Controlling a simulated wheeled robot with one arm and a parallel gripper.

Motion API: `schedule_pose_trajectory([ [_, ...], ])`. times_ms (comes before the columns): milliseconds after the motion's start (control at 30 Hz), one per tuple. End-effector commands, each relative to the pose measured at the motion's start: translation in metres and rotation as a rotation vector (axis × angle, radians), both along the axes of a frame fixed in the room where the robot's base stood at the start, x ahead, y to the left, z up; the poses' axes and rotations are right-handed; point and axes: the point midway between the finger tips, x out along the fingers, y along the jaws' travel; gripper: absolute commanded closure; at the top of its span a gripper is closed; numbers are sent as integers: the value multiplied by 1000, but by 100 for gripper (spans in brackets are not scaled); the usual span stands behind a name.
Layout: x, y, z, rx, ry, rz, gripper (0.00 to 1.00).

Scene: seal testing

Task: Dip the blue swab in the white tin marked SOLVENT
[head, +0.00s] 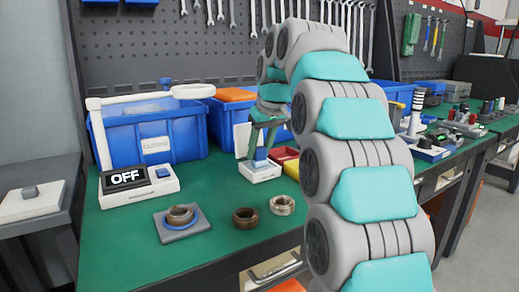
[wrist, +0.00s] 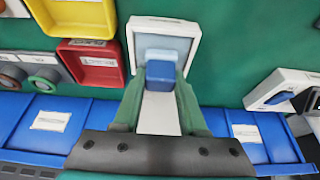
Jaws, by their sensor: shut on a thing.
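The white tin (head: 262,174) stands on the green bench top, with its white lid raised behind it. In the wrist view, the tin (wrist: 138,40) has a pale blue inside. The SOLVENT marking cannot be read. My gripper (head: 263,146) reaches down over the tin with green fingers, and it also shows in the wrist view (wrist: 160,84). It is shut on the blue swab (wrist: 160,72), a small blue block at the tin's opening. In the head view, the swab (head: 260,163) shows just above the tin's rim. Whether it touches the inside is unclear.
A red tray (wrist: 90,62) and a yellow tray (wrist: 88,15) sit beside the tin. Blue bins (head: 155,137) stand behind. A lamp base with an OFF display (head: 125,180) stands left. Brown rings (head: 246,217) and a grey plate (head: 185,228) lie in front.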

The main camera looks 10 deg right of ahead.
Motion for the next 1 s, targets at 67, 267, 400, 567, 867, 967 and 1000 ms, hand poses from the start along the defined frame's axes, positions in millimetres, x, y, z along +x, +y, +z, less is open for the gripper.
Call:
schedule_pose_trajectory([
  [67, 0, 0, 8, 0, -1, 0, 100],
  [267, 0, 0, 23, 0, 0, 0, 100],
  [400, 0, 0, 33, 0, 0, 0, 100],
  [567, 0, 0, 44, 0, -1, 0, 100],
  [867, 1, 0, 64, 0, -3, 0, 100],
  [967, 1, 0, 68, 1, -5, 0, 100],
  [1000, 0, 0, 68, 0, -4, 0, 100],
])
